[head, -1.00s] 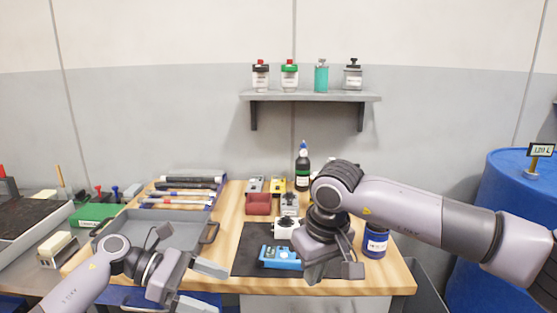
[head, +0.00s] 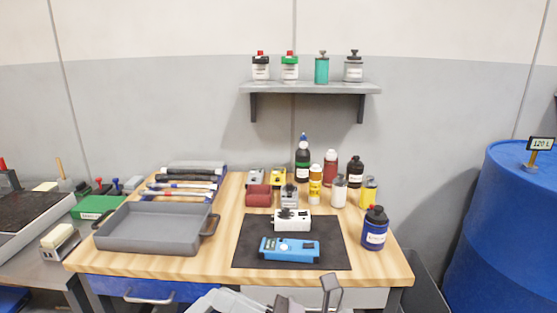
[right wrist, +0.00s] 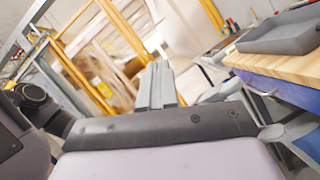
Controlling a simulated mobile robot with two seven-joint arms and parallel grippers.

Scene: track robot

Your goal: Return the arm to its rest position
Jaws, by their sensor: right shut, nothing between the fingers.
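My right arm is low at the bottom edge of the head view, in front of the workbench. Only part of its pale grey gripper (head: 228,299) and a dark bracket show there, cut off by the picture edge. In the right wrist view, the two fingers of the right gripper (right wrist: 158,84) lie together, shut, with nothing between them. They point along the front of the bench, away from its top. I do not see my left gripper in either view now.
The wooden workbench (head: 189,267) holds a grey tray (head: 150,240), a dark mat (head: 245,258) with a blue device (head: 289,249) and a white device (head: 292,220), and several bottles. A blue drum (head: 510,220) stands at the right. Yellow frames (right wrist: 85,75) show beyond the fingers.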

